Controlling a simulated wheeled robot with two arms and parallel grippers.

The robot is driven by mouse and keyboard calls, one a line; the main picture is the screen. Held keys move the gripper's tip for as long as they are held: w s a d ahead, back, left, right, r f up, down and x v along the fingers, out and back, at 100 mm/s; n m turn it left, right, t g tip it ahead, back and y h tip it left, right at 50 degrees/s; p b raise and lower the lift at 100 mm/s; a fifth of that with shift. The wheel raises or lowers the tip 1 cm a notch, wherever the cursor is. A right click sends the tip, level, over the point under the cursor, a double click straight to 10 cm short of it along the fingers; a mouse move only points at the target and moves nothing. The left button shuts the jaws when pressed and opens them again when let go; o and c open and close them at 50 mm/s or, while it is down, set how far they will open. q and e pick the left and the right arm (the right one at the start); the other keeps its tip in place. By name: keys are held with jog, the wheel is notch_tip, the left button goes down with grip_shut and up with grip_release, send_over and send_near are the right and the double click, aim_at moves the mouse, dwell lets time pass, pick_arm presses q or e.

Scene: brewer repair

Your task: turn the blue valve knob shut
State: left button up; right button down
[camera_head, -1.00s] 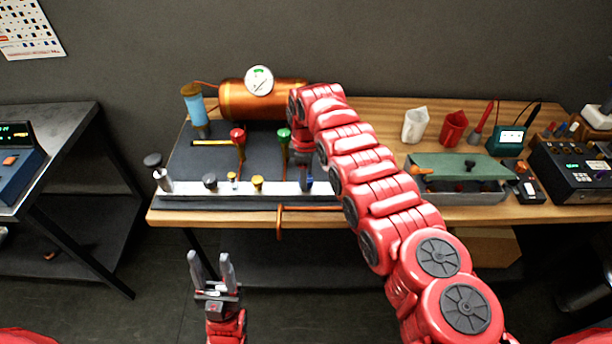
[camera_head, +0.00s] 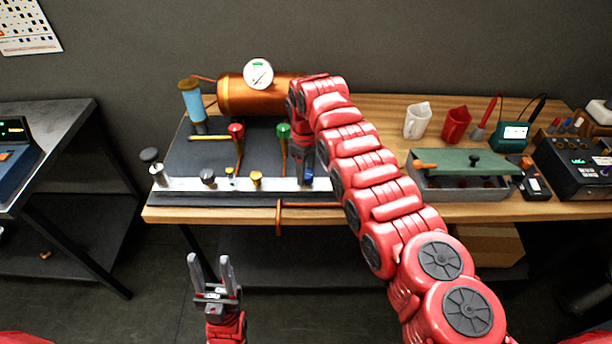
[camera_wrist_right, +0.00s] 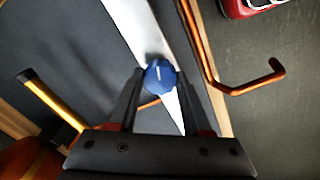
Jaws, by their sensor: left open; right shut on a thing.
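The blue valve knob (camera_wrist_right: 160,76) sits on the pale metal rail (camera_wrist_right: 136,28) in the right wrist view, a white line marked on its top. My right gripper (camera_wrist_right: 158,84) is shut on the knob, with one dark finger on either side of it. In the head view a bit of the blue knob (camera_head: 308,178) shows under my right gripper (camera_head: 304,172), and my right arm hides much of the area around it. My left gripper (camera_head: 214,272) is open and empty, in front of the table and low in the picture.
Red (camera_head: 237,132) and green (camera_head: 283,131) knobs stand on the dark board behind the metal rail. A copper tank (camera_head: 240,95) with a round gauge (camera_head: 258,74) lies behind. A bent copper pipe (camera_wrist_right: 238,88) sticks out past the table's front edge. A green-lidded box (camera_head: 462,166) stands to the right.

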jog(key=m+b, duration=0.1)
jog(key=m, duration=0.1)
jog(key=m+b, duration=0.1)
jog(key=b, duration=0.1)
jog(key=shift+f+m, duration=0.2)
jog(key=shift+m, duration=0.2)
jog(key=m+b, duration=0.3)
jog(key=shift+m, duration=0.3)
jog(key=m+b, duration=0.2)
jog(key=m, duration=0.1)
jog(key=shift+r+b, duration=0.1)
jog(key=shift+b, duration=0.2)
jog(key=shift+r+m+b, duration=0.15)
jog(key=shift+m+b, duration=0.4)
jog(key=shift+m, duration=1.25)
jog(key=shift+c, duration=1.7)
grip_release()
